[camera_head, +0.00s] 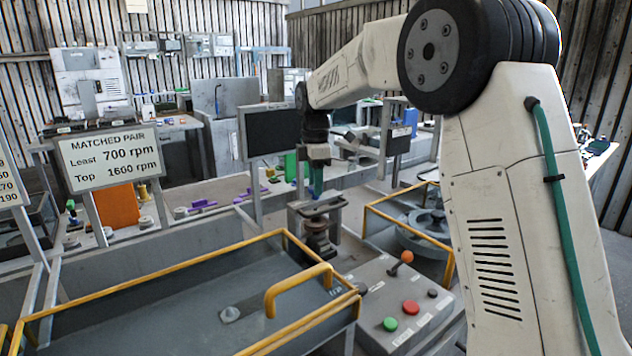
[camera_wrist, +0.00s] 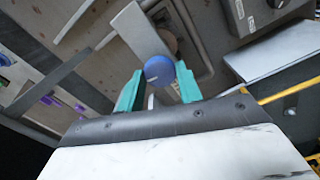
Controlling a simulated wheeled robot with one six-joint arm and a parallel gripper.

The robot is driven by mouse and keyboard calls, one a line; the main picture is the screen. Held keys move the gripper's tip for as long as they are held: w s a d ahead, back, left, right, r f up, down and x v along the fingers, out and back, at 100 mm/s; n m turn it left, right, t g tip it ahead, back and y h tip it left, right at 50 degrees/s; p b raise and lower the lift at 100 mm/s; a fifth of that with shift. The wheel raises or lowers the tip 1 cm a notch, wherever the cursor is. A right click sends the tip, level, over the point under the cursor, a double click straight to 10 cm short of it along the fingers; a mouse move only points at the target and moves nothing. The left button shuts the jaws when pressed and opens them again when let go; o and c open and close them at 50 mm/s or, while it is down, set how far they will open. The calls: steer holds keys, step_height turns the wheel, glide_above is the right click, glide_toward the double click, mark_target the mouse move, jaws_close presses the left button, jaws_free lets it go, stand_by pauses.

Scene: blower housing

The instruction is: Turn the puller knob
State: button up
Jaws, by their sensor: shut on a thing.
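The puller knob is a round blue knob with a white mark (camera_wrist: 159,70) in the wrist view. The two green fingers of my gripper (camera_wrist: 160,85) stand on either side of it, shut on it. In the head view my gripper (camera_head: 314,178) points down above a grey puller bar (camera_head: 317,206). The bar sits over a dark brown stepped round part (camera_head: 319,238). The knob itself is hard to make out there, hidden by the fingers.
A control box (camera_head: 405,305) with green and red buttons and an orange-topped lever stands in front. A yellow-edged guard with a handle (camera_head: 298,290) lies left of it. A dark screen (camera_head: 270,132) and a "MATCHED PAIR" sign (camera_head: 110,158) stand farther left.

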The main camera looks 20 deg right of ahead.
steer(key=m, duration=1)
steer(key=shift+m, duration=0.4)
steer(key=m, duration=0.5)
steer(key=shift+m, duration=2.4)
steer(key=o, duration=1)
steer(key=shift+r, duration=3.95)
